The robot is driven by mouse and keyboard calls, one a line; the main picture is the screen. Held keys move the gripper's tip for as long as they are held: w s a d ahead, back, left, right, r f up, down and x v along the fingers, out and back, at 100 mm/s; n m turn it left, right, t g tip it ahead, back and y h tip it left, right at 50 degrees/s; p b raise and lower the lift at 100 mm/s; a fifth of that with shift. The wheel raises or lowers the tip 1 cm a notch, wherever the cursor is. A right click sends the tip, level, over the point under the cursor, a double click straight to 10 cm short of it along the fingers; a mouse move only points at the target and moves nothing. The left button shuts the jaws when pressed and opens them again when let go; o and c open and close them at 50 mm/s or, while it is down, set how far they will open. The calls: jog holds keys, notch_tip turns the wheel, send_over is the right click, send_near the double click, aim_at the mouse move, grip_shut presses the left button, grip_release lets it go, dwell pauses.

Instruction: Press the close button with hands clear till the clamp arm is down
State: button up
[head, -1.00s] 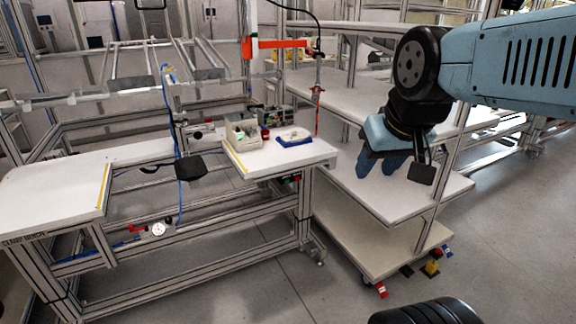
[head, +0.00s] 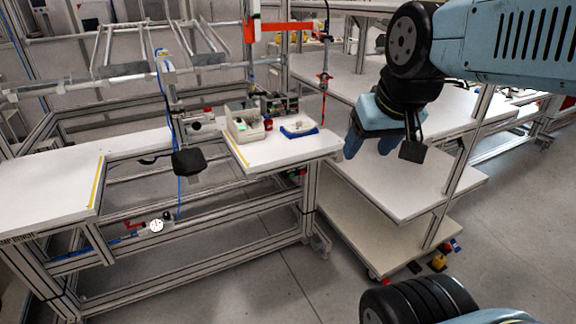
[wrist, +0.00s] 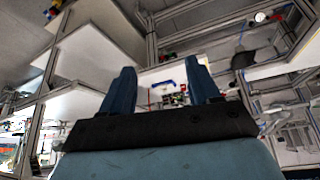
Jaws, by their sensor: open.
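My gripper (head: 354,146) is open and empty, in the air right of the white workbench (head: 262,158) and in front of the shelf rack. In the wrist view, its two blue fingers (wrist: 158,70) stand apart with nothing between them. Small red and green parts (head: 298,174) sit under the bench's right front edge; they are too small to tell whether one is the close button. A black pad (head: 188,162) hangs beside the bench's left edge near a blue cable. I cannot make out which part is the clamp arm or whether it is down.
A blue and white tray (head: 299,129) and a light bin (head: 241,122) stand on the bench. The white shelf rack (head: 405,187) stands close right of it. A second white table (head: 60,182) is at left. Grey floor (head: 255,285) is clear in front.

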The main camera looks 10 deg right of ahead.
dwell(0.5)
grip_shut()
dwell(0.3)
dwell(1.2)
